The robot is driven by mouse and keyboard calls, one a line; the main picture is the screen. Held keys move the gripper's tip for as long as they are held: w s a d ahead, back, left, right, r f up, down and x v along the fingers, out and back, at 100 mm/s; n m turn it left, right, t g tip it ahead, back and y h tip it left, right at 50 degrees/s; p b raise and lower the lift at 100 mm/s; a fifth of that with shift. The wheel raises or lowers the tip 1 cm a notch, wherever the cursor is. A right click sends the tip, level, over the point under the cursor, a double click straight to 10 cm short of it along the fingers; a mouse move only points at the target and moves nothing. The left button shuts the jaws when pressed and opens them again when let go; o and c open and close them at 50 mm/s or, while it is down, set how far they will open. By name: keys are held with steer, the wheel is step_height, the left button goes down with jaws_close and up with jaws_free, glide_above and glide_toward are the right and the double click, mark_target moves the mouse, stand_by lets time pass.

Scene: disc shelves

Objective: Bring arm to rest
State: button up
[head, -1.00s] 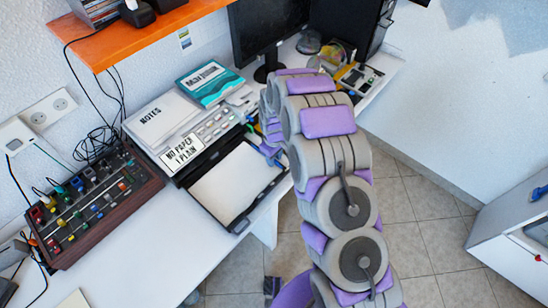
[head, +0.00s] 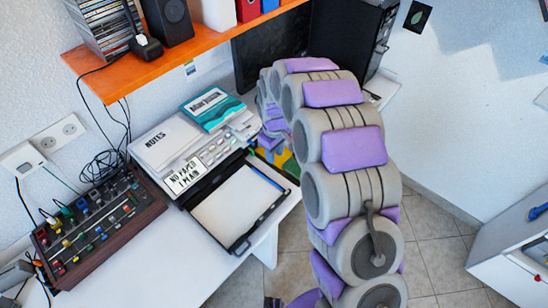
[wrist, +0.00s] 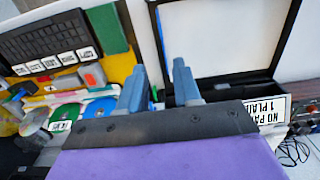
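My arm, grey with purple bands, arches over the right part of the desk in the head view and bends down at its far end. My gripper (wrist: 160,82) shows in the wrist view as two blue fingers standing apart with nothing between them. It is open. In the head view the gripper is mostly hidden behind my arm.
A black-framed tray (head: 241,247) with white paper sits on the white desk (head: 150,268) by the arm. A knob panel (head: 97,230) stands left, with a teal box (head: 212,107) behind. An orange shelf (head: 165,62) overhangs the desk. Floor at right is clear before a white cabinet (head: 515,235).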

stand_by(0.5)
steer(key=s+d+r+m, duration=0.5)
steer(key=s+d+r, duration=0.5)
steer(key=s+r, duration=0.45)
steer(key=s+d+r+m, duration=0.1)
steer(key=s+d, duration=0.1)
steer(key=s, duration=0.6)
steer(key=s+d+r+m+g, duration=0.1)
steer(key=s+d+m, duration=0.1)
steer(key=s, duration=0.6)
steer(key=s+d+r+m, duration=0.2)
steer(key=s+d, duration=0.1)
steer(key=s, duration=0.5)
steer(key=shift+s+d+g, duration=0.25)
steer(key=shift+s+g, duration=0.15)
